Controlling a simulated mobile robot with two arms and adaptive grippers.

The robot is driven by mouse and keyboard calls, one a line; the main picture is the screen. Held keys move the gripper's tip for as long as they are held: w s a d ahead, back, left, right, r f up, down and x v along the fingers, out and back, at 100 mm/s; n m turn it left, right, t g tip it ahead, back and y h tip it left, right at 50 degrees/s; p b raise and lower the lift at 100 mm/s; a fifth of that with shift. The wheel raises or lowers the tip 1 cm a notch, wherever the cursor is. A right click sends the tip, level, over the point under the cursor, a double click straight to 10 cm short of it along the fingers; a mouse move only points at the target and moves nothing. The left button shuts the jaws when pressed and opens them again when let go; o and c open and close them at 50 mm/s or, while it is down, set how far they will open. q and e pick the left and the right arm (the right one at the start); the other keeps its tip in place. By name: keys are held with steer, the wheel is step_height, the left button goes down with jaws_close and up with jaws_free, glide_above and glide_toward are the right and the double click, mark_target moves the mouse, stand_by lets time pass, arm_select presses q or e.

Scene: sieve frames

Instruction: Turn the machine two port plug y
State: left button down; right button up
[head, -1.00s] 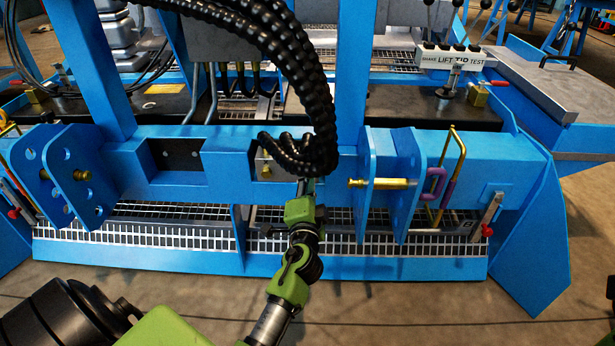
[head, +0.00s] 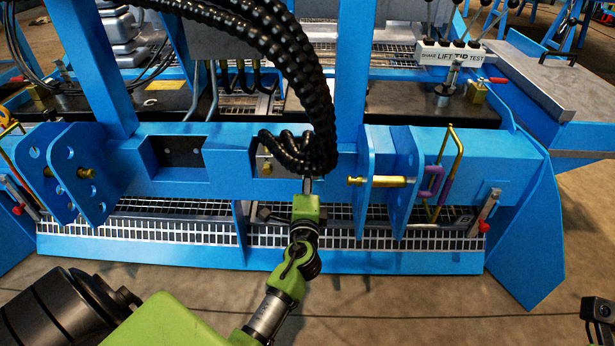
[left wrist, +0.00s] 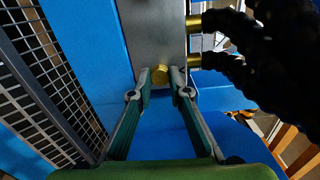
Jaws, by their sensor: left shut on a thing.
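In the left wrist view, a round brass plug (left wrist: 160,74) sits at the edge of a grey steel plate (left wrist: 152,32). My left gripper (left wrist: 162,76) is shut on this plug, one fingertip on each side. In the head view, my left gripper (head: 308,186) reaches up to the blue crossbeam (head: 220,178), just below a bundle of black hoses (head: 303,75). The hoses hide the plug there; only part of the grey plate (head: 265,167) shows. I see no port number.
Black hoses (left wrist: 228,40) with brass fittings (left wrist: 194,60) crowd close on the right of the left gripper. A blue bracket with a brass pin (head: 380,182) stands to its right. A metal grating (head: 180,232) lies below the beam. The floor in front is clear.

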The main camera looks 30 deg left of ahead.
arm_select(q)
steer(key=c, duration=1.9)
jaws_free()
steer(key=v, duration=1.2)
steer(key=shift+a, duration=0.1)
